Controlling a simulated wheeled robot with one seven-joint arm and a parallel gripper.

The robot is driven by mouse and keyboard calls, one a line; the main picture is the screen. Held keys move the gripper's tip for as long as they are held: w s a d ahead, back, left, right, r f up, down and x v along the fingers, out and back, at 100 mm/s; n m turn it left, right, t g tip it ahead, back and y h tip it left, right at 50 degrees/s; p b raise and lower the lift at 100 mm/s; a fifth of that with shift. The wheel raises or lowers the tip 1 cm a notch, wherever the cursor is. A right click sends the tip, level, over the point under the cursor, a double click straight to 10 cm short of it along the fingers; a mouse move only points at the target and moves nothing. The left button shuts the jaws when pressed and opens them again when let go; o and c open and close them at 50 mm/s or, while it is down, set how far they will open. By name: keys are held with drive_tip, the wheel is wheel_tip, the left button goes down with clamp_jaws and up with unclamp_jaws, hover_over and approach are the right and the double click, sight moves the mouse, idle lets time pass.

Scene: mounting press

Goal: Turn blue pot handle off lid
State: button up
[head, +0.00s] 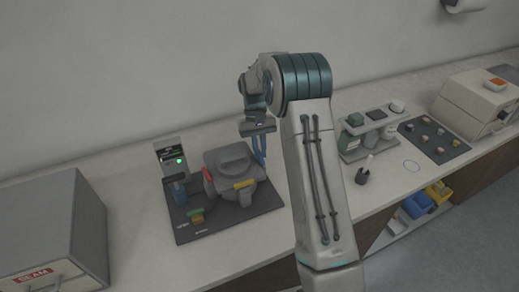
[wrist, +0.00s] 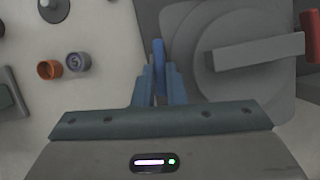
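The grey pot (head: 246,197) with its round lid (head: 233,160) sits on a dark base plate. In the wrist view the lid (wrist: 215,85) fills the upper right, with a raised grey bar across it. The blue pot handle (wrist: 158,58) stands at the lid's left edge there, lengthwise between my fingertips. My gripper (wrist: 160,82) points down with its blue fingers close on both sides of the handle and appears shut on it. In the head view my gripper (head: 260,150) is at the pot's far right side, partly hidden by my arm; the handle cannot be told from the fingers.
A red handle (head: 208,174) and a yellow handle (head: 243,184) are on the pot's near sides. A control post (head: 170,157) with a green light stands left.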

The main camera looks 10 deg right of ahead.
drive_tip(key=o, duration=0.4)
drive_tip(key=shift+r, duration=0.1)
drive_tip(key=b+v, duration=0.1)
drive_tip(key=v, duration=1.2)
drive_tip(key=shift+a+r, duration=0.1)
drive_tip(key=shift+r, duration=0.2)
